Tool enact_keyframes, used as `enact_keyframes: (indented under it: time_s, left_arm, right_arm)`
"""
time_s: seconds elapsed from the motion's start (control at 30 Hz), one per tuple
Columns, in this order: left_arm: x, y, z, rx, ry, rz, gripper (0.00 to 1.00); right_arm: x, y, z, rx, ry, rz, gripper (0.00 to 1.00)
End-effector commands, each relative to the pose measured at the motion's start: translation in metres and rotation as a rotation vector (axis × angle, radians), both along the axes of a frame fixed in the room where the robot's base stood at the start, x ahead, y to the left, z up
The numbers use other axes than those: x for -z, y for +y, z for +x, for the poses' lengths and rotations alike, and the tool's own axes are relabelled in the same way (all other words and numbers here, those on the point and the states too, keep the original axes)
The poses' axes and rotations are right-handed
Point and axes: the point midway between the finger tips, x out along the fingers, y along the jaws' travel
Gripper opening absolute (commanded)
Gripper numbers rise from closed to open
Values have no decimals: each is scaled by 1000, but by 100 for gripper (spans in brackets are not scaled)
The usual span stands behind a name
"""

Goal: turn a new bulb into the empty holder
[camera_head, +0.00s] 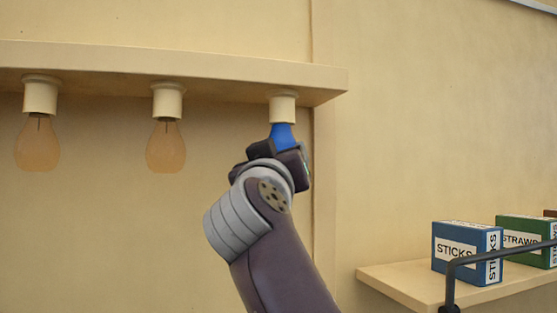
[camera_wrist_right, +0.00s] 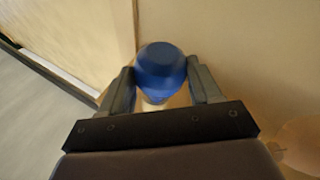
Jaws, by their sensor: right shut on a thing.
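A blue bulb (camera_head: 284,136) is held upright in my right gripper (camera_head: 282,150), directly under the rightmost cream holder (camera_head: 283,107) on the underside of the shelf. In the head view the bulb's upper end meets the holder's lower rim with no gap showing. I cannot tell how far it sits inside. In the right wrist view the blue bulb (camera_wrist_right: 160,62) is between the two grey fingers (camera_wrist_right: 160,80), one on each side, and part of a pale holder shows below it. The gripper hides the rest of the bulb in the head view. My left gripper is out of view.
Two amber bulbs (camera_head: 38,146) (camera_head: 166,147) hang in the other holders to the left. The shelf (camera_head: 200,76) runs above them. At the lower right, a ledge (camera_head: 400,284) bears a blue sticks box (camera_head: 458,270) and a green straws box (camera_head: 520,222), with a dark rail in front.

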Motion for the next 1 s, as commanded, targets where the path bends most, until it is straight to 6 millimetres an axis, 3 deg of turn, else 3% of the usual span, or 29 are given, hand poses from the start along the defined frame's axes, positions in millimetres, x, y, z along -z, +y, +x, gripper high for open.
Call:
enact_keyframes:
  time_s: [0.3,0.5,0.77,0.8,0.87,0.9,1.0]
  left_arm:
    - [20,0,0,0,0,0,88]
    - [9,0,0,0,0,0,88]
    - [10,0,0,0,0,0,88]
    - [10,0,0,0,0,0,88]
    - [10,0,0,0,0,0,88]
    - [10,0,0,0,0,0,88]
    - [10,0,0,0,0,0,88]
  right_arm:
    - [3,-9,-1,-194,-2,1,41]
    - [-3,-11,1,-391,1,-4,41]
    - [-1,-10,0,-418,-3,1,40]
    - [-1,-10,0,-418,-3,0,72]
    - [-1,-10,0,-418,-2,0,92]
    - [-1,-10,0,-418,-2,0,100]
    - [-1,-10,0,-418,-2,0,100]
